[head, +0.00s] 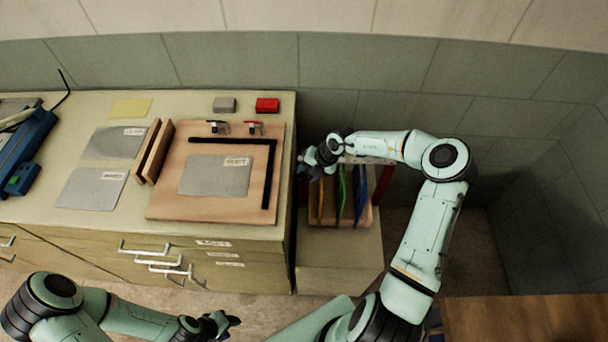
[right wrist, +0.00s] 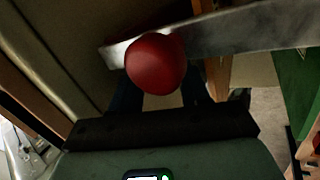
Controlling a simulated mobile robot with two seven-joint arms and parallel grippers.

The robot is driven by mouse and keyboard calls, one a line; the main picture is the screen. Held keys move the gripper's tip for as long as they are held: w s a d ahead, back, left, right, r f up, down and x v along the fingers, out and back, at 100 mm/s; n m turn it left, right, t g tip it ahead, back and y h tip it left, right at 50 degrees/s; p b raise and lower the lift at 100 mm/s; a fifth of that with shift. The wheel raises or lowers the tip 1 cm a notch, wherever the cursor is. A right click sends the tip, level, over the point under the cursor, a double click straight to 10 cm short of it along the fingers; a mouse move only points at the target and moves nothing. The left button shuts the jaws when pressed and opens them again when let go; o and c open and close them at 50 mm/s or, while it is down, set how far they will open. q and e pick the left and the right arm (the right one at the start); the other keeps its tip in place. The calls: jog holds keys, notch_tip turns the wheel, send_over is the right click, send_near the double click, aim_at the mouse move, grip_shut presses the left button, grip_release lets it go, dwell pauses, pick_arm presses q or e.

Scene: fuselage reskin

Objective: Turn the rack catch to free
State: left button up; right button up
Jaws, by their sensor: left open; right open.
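The rack (head: 335,220) stands on a low cabinet right of the counter and holds several upright coloured panels. A pale bar (head: 368,160) crosses its top; a metal bar (right wrist: 235,35) shows in the right wrist view. A round red knob (right wrist: 155,63), seemingly the catch handle, sits against this bar. My right gripper (head: 308,166) is open at the rack's left end. Its dark fingers (right wrist: 162,96) show on either side below the knob; I cannot tell whether they touch it. The knob is not visible in the head view. My left gripper (head: 226,322) is open and empty, low in front of the drawers.
The counter (head: 60,212) left of the rack carries a wooden board (head: 165,205) with a black L-shaped strip, grey sheets, a red block (head: 267,105) and a grey block (head: 224,105). A wooden surface (head: 530,318) is at lower right. Floor between is clear.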

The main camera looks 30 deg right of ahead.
jog(key=shift+x, duration=1.35)
jog(key=c, duration=0.8)
jog(key=shift+o, duration=0.2)
jog(key=shift+a+g+h, duration=0.1)
jog(key=shift+g+h, duration=0.3)
jog(key=shift+h, duration=0.2)
jog(key=o, duration=0.8)
jog(key=shift+c, duration=0.2)
jog(key=shift+r, duration=0.1)
jog(key=v, duration=1.3)
